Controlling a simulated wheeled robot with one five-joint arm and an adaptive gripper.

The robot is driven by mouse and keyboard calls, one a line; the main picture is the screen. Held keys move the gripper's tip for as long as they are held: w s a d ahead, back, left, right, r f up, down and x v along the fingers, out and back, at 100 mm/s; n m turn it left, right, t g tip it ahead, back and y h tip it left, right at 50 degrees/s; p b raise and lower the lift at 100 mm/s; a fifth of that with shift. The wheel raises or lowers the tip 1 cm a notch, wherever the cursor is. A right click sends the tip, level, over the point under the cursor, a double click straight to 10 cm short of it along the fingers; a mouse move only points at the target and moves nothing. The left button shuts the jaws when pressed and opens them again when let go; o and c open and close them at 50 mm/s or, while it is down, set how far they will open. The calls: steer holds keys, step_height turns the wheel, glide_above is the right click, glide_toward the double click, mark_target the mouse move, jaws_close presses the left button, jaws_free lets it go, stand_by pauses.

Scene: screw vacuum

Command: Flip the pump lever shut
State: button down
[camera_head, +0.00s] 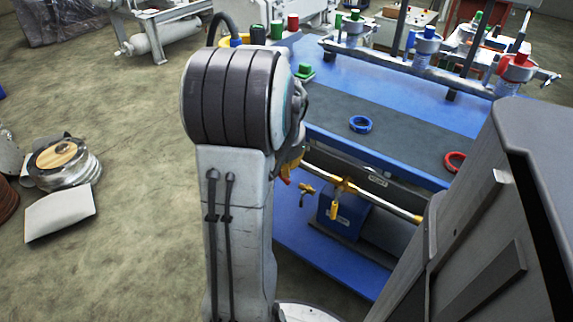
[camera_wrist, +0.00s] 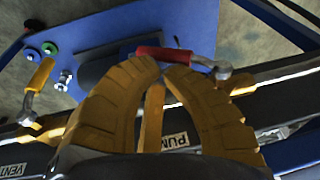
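The red-handled pump lever (camera_wrist: 175,56) lies across the upper middle of the wrist view, beside the partly covered PUMP label (camera_wrist: 176,141). Its metal end (camera_wrist: 223,70) is at the right. My gripper (camera_wrist: 164,66) has its two yellow fingers brought together, tips almost meeting. The tips are at the red handle and overlap its lower edge in the picture; I cannot tell whether they touch it. The handle does not appear to be between them.
A yellow-handled lever (camera_wrist: 40,76) stands at left, near the VENT label (camera_wrist: 13,170).

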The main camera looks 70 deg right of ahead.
steer(key=shift+w+f+b, duration=0.2)
steer(key=shift+f+b, duration=0.2)
steer(key=shift+f, duration=0.8)
steer(key=shift+w+d+f, duration=0.15)
steer(key=shift+w+f, duration=0.35)
steer(key=shift+f, duration=0.2)
steer(key=shift+w+f, duration=0.1)
steer(key=shift+w, duration=0.05)
